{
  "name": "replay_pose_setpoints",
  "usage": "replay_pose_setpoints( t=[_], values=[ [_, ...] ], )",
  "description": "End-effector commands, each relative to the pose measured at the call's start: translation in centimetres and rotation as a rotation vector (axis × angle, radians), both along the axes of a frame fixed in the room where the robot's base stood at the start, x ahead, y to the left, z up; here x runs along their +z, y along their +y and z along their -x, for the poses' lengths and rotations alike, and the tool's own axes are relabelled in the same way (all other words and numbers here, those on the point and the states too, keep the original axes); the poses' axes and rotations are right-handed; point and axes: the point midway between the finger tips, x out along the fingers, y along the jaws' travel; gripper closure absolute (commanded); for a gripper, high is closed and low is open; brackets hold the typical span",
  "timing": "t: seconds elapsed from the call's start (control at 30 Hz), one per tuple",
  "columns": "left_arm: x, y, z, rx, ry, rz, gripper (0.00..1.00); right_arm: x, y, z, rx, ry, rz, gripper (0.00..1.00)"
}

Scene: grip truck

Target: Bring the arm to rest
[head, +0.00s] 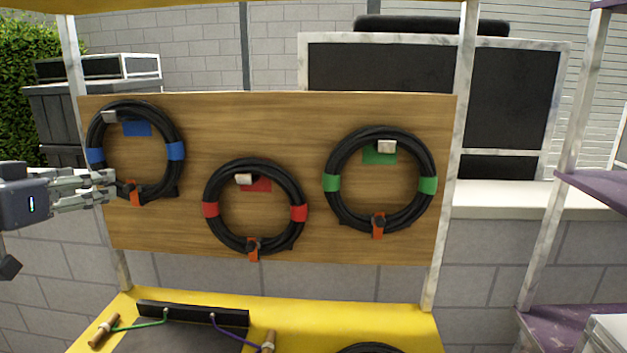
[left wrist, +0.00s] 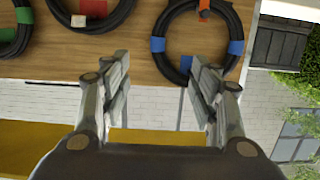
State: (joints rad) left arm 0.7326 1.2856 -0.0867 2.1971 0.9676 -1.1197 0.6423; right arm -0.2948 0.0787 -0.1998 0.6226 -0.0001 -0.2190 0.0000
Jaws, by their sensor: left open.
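My left gripper (head: 103,188) comes in from the left in the head view, near the lower part of the blue-marked cable coil (head: 179,132). In the left wrist view the gripper (left wrist: 163,75) is open with nothing between its fingers. The blue-marked coil (left wrist: 157,45) shows there just beyond the fingertips, apparently on its peg on the wooden board (head: 200,120). A red-marked coil (head: 211,225) and a green-marked coil (head: 428,206) also hang on the board. My right gripper is not in view.
A yellow shelf (head: 400,320) lies below the board, with a black bar and green and purple cords. White posts (head: 450,150) frame the board. Purple shelves (head: 598,190) stand at the right. A hedge (head: 20,90) is at the far left.

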Motion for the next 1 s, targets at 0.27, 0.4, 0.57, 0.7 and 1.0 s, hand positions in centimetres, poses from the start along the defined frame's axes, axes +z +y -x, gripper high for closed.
replay_pose_setpoints(
  t=[0.27,0.4,0.57,0.7,1.0],
  values=[
    [-5.8,-1.6,-1.2,-0.025,0.081,-0.033,0.44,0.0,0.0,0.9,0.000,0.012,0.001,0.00],
    [-9.6,-2.7,-1.5,-0.039,0.131,-0.056,0.44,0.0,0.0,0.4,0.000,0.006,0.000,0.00],
    [-15.1,-4.2,-1.4,-0.059,0.205,-0.081,0.44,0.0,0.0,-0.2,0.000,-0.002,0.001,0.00],
    [-21.8,-6.2,-0.4,-0.084,0.298,-0.107,0.44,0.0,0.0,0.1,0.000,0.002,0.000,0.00],
    [-38.0,-11.1,7.6,-0.117,0.566,-0.146,0.44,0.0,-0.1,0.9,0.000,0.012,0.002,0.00]
  ],
)
